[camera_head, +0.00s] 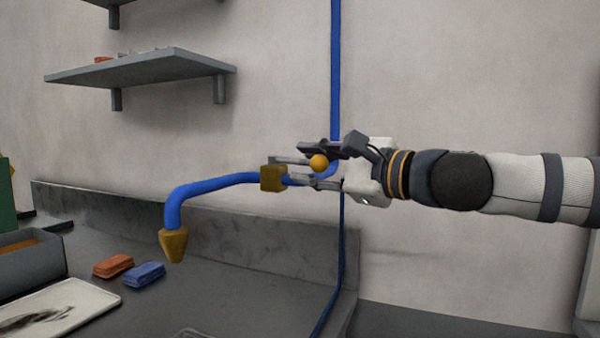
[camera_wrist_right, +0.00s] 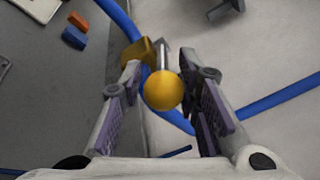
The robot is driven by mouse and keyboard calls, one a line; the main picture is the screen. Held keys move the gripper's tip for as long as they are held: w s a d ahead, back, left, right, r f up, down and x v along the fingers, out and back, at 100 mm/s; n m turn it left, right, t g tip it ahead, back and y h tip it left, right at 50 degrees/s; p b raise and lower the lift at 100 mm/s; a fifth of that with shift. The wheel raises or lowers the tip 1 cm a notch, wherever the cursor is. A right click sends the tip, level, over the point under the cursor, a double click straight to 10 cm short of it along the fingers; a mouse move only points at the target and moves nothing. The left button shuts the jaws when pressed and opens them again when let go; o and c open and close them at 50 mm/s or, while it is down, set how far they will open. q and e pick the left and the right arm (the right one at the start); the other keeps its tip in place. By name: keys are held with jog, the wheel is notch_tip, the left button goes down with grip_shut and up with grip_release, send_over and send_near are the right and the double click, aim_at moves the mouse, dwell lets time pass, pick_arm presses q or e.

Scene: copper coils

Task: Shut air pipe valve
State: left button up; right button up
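The air pipe is blue and bent (camera_head: 215,185), with a brass nozzle (camera_head: 173,245) pointing down over the counter. A brass valve block (camera_head: 273,178) sits on the pipe; part of it also shows in the wrist view (camera_wrist_right: 138,52). The valve lever is a metal rod ending in a yellow ball (camera_head: 319,162), which is large in the wrist view (camera_wrist_right: 163,90). My right gripper (camera_head: 298,168) reaches in from the right with its fingers on either side of the lever. In the wrist view its fingers are apart, with gaps beside the ball. My left gripper is out of view.
A dark counter (camera_head: 240,290) with a raised back edge lies below. A red block (camera_head: 113,265), a blue block (camera_head: 144,274), a white tray (camera_head: 100,297) and a grey bin (camera_head: 35,275) are at left. A shelf (camera_head: 145,68) hangs on the wall above. A vertical blue hose (camera_head: 336,70) runs behind the gripper.

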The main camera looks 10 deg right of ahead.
jog(key=shift+x, duration=1.05)
jog(key=shift+s+r, duration=0.1)
jog(key=shift+r, duration=0.1)
grip_shut()
